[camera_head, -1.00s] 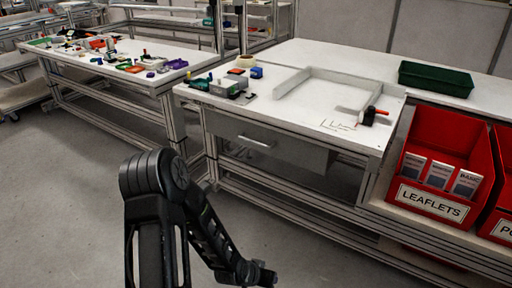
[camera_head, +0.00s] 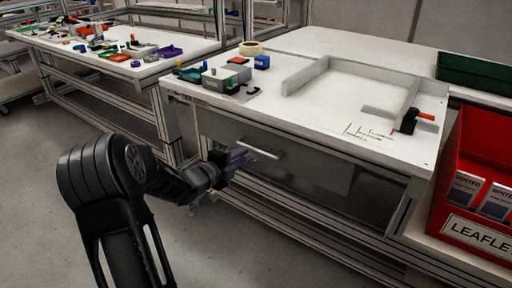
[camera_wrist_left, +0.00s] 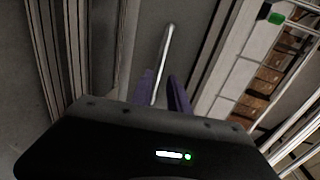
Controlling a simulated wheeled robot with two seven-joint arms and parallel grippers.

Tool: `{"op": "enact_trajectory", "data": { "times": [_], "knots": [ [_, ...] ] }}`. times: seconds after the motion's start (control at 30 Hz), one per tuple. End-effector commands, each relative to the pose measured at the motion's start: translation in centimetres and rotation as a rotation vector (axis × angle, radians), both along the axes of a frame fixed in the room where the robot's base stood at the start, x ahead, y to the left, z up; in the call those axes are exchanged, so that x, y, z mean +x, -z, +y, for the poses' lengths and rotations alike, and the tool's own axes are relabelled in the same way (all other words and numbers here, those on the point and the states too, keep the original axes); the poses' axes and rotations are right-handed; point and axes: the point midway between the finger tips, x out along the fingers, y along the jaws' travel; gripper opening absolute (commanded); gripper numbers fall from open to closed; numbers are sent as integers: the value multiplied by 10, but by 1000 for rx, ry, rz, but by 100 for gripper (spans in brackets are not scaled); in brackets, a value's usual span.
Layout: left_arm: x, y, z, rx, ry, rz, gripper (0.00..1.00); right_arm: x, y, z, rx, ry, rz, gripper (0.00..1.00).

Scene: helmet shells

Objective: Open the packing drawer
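The packing drawer (camera_head: 305,162) is a grey drawer front below the white worktop, and it looks closed. Its silver bar handle (camera_head: 259,148) also shows in the left wrist view (camera_wrist_left: 167,48), running away from between my fingers. My left gripper (camera_head: 241,157) is at the left end of the handle. In the left wrist view its two purple fingers (camera_wrist_left: 161,78) stand apart on either side of the handle bar, with a gap visible. I cannot tell whether either finger touches it. My right gripper is in neither view.
A red leaflet bin (camera_head: 485,150) and a green tray (camera_head: 474,74) are at the right. Another parts table (camera_head: 60,42) stands left. The floor before the drawer is clear.

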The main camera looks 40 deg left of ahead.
Motion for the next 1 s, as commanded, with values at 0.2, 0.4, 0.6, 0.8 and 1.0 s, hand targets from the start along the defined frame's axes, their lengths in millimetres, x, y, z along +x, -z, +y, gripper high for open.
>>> {"op": "enact_trajectory", "data": {
  "times": [0.2,0.4,0.6,0.8,1.0],
  "knots": [
    [0,1,0,18,4,1,21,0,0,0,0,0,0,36],
    [2,1,0,17,3,1,21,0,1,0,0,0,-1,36],
    [19,6,-1,15,4,1,21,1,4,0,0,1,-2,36],
    [49,13,0,14,4,2,21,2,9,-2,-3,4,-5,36],
    [72,17,1,14,3,1,21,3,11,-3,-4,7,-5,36]
  ]
}}
